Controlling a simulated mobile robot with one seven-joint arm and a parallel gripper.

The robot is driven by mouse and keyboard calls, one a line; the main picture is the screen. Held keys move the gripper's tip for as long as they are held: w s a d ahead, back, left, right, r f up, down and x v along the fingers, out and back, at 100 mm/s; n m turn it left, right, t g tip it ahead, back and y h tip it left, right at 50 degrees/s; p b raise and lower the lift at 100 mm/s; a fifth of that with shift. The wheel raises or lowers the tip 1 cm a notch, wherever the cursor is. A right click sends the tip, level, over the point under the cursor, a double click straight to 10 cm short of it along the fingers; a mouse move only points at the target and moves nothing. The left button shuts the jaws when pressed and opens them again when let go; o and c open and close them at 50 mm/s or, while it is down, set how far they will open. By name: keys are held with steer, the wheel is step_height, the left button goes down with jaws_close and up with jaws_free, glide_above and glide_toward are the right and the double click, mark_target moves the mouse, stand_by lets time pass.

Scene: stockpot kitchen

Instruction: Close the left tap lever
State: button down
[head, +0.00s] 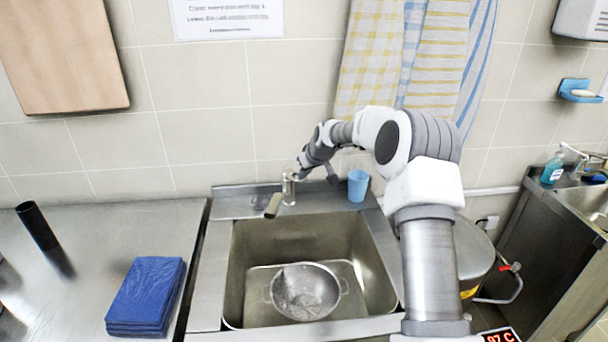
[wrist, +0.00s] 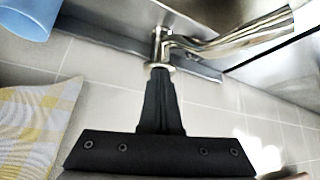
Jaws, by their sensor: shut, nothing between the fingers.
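The left metal tap (head: 289,190) stands on the back ledge of the sink, with its spout (head: 273,206) pointing toward the basin. In the wrist view the tap (wrist: 160,45) is at the top middle and its spout (wrist: 235,36) runs to the right. My gripper (head: 299,174) is at the top of the tap. Its fingers are together and empty in the wrist view (wrist: 157,75), with the tips at the tap's round end. I cannot tell whether they touch it. The lever is not clearly distinct from the tap body.
A blue cup (head: 358,185) stands right of the tap and also shows in the wrist view (wrist: 25,18). A colander (head: 305,291) lies in the sink (head: 245,260). Towels (head: 375,60) hang behind my arm. Folded blue cloth (head: 146,295) lies on the left counter.

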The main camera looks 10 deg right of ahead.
steer(key=shift+s+f, duration=0.25)
steer(key=shift+f, duration=0.35)
steer(key=w+a+r+v, duration=0.1)
steer(key=w+r+v, duration=0.15)
steer(key=v, duration=1.15)
steer(key=s+a+r+h, duration=0.15)
steer(key=s+r, duration=0.25)
steer(key=s, duration=0.5)
steer(key=s+m+g, duration=0.1)
steer(key=s+m, duration=0.2)
steer(key=s, duration=3.1)
steer(key=shift+s+f+m+g, duration=0.15)
steer(key=shift+s+m+g, duration=0.05)
steer(key=shift+m+g, duration=0.1)
steer(key=shift+d+h, duration=0.1)
steer(key=shift+h, duration=0.15)
